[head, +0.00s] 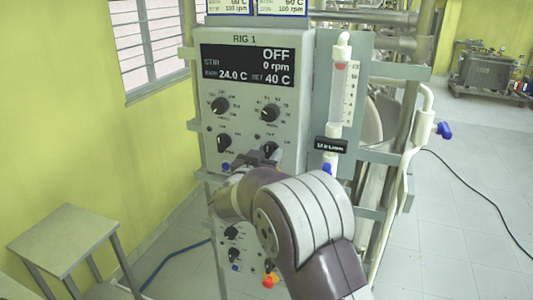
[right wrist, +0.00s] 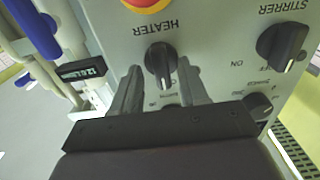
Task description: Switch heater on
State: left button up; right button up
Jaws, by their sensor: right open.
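The heater knob (right wrist: 161,60) is a black rotary knob under the printed word HEATER, seen upside down in the right wrist view. In the head view the heater knob (head: 269,146) is partly hidden by my gripper. My right gripper (right wrist: 158,72) is open, its two fingers on either side of the knob at the panel; I cannot tell whether they touch it. In the head view the right gripper (head: 265,156) is at the panel's lower middle. The display (head: 248,65) reads OFF, 0 rpm, 24.0 C, set 40 C. My left gripper is not in view.
The stirrer knob (right wrist: 283,45) is beside the heater knob, and a red and yellow button (right wrist: 150,4) is close by. A glass tube (head: 339,90) stands right of the panel. A stool (head: 62,228) is at the lower left.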

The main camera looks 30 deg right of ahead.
jog(key=shift+a, duration=0.25)
jog(key=shift+c, duration=1.2)
jog(key=shift+a, duration=0.1)
jog(key=c, duration=0.5)
grip_shut()
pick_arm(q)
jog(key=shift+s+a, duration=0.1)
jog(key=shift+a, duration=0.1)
